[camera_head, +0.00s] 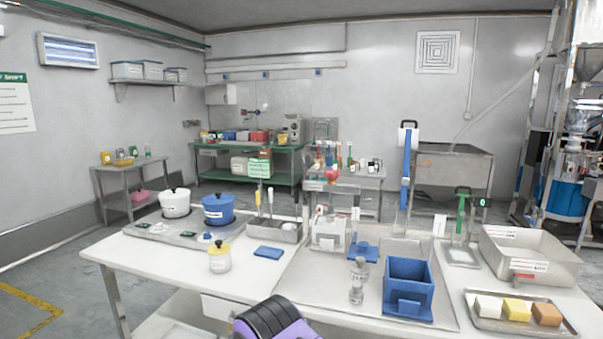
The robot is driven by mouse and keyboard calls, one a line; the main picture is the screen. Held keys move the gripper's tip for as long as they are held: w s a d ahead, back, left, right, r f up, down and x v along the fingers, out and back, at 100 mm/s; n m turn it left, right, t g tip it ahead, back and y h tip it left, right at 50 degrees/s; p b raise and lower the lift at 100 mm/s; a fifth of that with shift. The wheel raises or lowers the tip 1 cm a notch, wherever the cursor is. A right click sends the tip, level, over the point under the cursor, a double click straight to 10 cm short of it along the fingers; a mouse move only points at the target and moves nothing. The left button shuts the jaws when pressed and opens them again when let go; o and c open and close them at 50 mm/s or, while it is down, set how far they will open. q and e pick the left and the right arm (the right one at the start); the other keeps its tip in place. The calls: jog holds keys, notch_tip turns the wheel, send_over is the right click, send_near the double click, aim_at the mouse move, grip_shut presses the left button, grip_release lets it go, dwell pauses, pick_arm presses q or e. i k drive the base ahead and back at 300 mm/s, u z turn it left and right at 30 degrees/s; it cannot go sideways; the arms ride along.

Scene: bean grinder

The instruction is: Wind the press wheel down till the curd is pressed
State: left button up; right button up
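I cannot make out a press wheel or curd for certain. A tall blue upright (406,168) with a white block and black handle on top stands at the table's back. A green-handled tool (462,212) stands to its right. A blue open box (408,288) sits on the grey mat (330,300), with a small clear, grey piece (358,282) to its left. A tray (552,324) at the front right holds a white, a yellow and a brown block. Neither gripper's fingers show; a black and purple part, probably of my arm, shows at bottom centre.
A blue pot (218,208) and white pot (174,203) stand on a metal plate at left. A yellow-lidded jar (220,258) and blue cloth (268,252) lie nearer. A steel bin (528,258) is at right. White tabletop around the jar is clear.

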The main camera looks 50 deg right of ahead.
aim_at(330, 175)
jog(key=u, duration=0.3)
jog(key=i, duration=0.95)
jog(key=z, duration=0.55)
jog(key=i, duration=0.65)
jog(key=z, duration=0.7)
